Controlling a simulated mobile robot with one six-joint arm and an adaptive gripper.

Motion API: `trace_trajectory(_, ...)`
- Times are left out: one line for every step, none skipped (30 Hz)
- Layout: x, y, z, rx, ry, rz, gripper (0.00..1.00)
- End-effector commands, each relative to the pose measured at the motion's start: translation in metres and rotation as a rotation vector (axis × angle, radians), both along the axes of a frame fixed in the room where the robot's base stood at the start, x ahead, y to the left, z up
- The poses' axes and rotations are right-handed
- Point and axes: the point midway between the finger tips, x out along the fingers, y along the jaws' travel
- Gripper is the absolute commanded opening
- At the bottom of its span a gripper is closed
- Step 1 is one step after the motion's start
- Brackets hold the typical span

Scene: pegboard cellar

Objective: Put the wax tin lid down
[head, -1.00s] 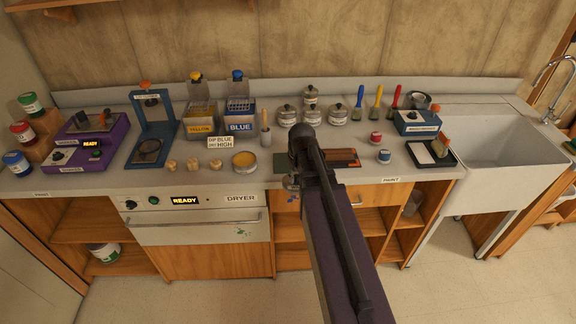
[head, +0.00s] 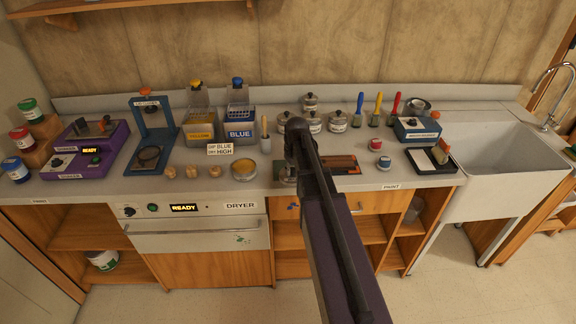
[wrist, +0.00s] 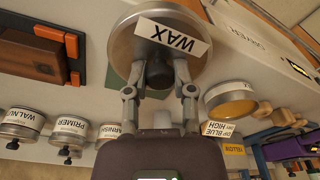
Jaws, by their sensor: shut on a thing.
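My gripper (wrist: 160,72) is shut on the wax tin lid (wrist: 148,32), a round metal disc with a white WAX label, at the top of the wrist view. My fingers are hidden there. I cannot tell whether the lid touches the counter. The open wax tin (head: 244,171) with yellow wax stands to its left; it also shows in the wrist view (wrist: 231,101).
Several lidded tins (head: 337,122) stand behind. Wooden knobs (head: 192,171) and a sign (head: 234,150) are near the wax tin. The dryer (head: 195,225) is below.

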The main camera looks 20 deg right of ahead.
Motion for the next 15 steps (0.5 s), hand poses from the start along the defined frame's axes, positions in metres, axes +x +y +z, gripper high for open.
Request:
trace_trajectory(0.015,-0.003,-0.002,0.000,0.000,0.000,0.00)
trace_trajectory(0.020,-0.004,-0.002,0.000,0.000,0.000,0.00)
trace_trajectory(0.028,-0.006,-0.003,0.000,0.000,0.000,0.00)
trace_trajectory(0.033,-0.007,-0.004,0.000,0.000,0.000,0.00)
trace_trajectory(0.038,-0.008,-0.004,0.000,0.000,0.000,0.00)
trace_trajectory(0.045,-0.009,-0.005,0.000,0.000,0.000,0.00)
trace_trajectory(0.049,-0.010,-0.005,0.000,0.000,0.000,0.00)
trace_trajectory(0.053,-0.011,-0.005,0.000,0.000,0.000,0.00)
trace_trajectory(0.057,-0.012,-0.006,0.000,0.000,0.000,0.00)
trace_trajectory(0.060,-0.012,-0.006,0.000,0.000,0.000,0.00)
trace_trajectory(0.062,-0.013,-0.006,0.000,0.000,0.000,0.00)
trace_trajectory(0.064,-0.013,-0.006,0.000,0.000,0.000,0.00)
trace_trajectory(0.066,-0.013,-0.006,0.000,0.000,0.000,0.00)
trace_trajectory(0.066,-0.014,-0.006,0.000,0.000,0.000,0.00)
trace_trajectory(0.067,-0.014,-0.006,0.000,0.000,0.000,0.00)
